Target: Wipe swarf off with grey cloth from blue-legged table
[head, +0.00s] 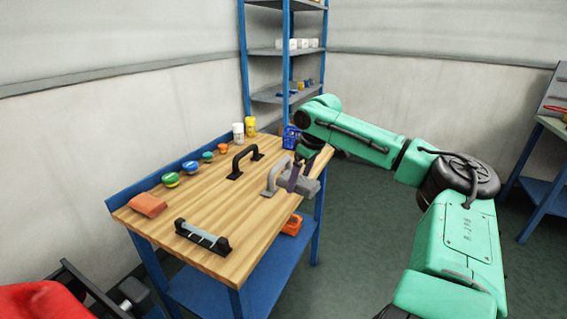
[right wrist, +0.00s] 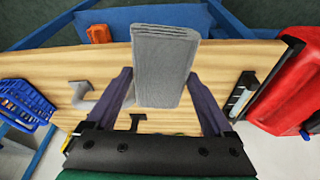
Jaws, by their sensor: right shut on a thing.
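The blue-legged table (head: 240,215) has a wooden top with a blue back edge. My right gripper (head: 297,180) is over the table's right end, shut on the folded grey cloth (head: 305,188). In the right wrist view the cloth (right wrist: 165,62) stands out between the two purple fingers, with wood showing beneath it. I cannot tell whether the cloth touches the top. I cannot make out any swarf on the table. My left gripper is not in view.
A grey handle (head: 272,178) is close beside the cloth. A blue basket (head: 291,137) is behind the right end.

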